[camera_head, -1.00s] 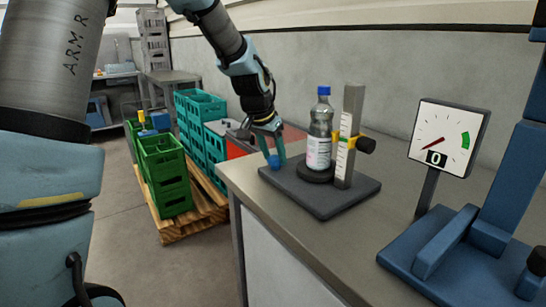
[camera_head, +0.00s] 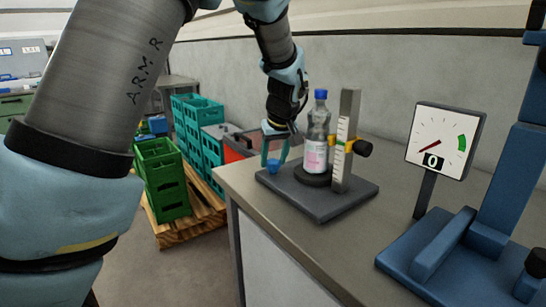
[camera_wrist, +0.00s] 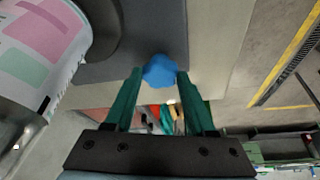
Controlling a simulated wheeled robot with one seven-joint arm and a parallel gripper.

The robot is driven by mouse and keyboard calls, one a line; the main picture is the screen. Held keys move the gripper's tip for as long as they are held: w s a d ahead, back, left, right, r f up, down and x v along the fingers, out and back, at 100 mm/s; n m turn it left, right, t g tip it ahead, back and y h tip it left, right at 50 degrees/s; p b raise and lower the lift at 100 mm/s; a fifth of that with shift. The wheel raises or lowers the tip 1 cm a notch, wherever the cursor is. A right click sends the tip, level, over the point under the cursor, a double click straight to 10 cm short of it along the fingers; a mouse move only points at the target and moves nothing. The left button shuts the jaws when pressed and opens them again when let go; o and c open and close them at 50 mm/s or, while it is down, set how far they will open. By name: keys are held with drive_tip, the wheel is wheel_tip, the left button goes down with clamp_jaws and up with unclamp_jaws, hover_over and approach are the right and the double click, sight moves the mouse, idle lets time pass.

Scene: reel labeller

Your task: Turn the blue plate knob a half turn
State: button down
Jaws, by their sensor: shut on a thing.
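The blue plate knob (camera_head: 273,166) sits at the left corner of a dark grey plate (camera_head: 318,205). It also shows in the wrist view (camera_wrist: 160,71), between the tips of my green fingers. My gripper (camera_head: 274,160) reaches down to it, and its fingers (camera_wrist: 158,80) are shut on the knob from both sides. A clear bottle (camera_head: 318,130) with a blue cap and a pinkish label stands upright on a dark round disc (camera_head: 313,179) on the plate.
A scale post (camera_head: 344,140) with a yellow clamp and black knob stands beside the bottle. A dial gauge (camera_head: 440,140) with a red needle and a blue stand (camera_head: 440,250) are at right. Green crates (camera_head: 165,180) on a pallet stand left of the bench.

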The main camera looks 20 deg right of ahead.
drive_tip(key=shift+d+n+y+p, duration=0.1)
drive_tip(key=shift+n+y+p, duration=0.45)
drive_tip(key=shift+n, duration=0.95)
drive_tip(key=shift+c, duration=1.2)
unclamp_jaws()
drive_tip(key=b+v, duration=0.1)
drive_tip(key=v, duration=0.9)
drive_tip(key=shift+r, duration=0.35)
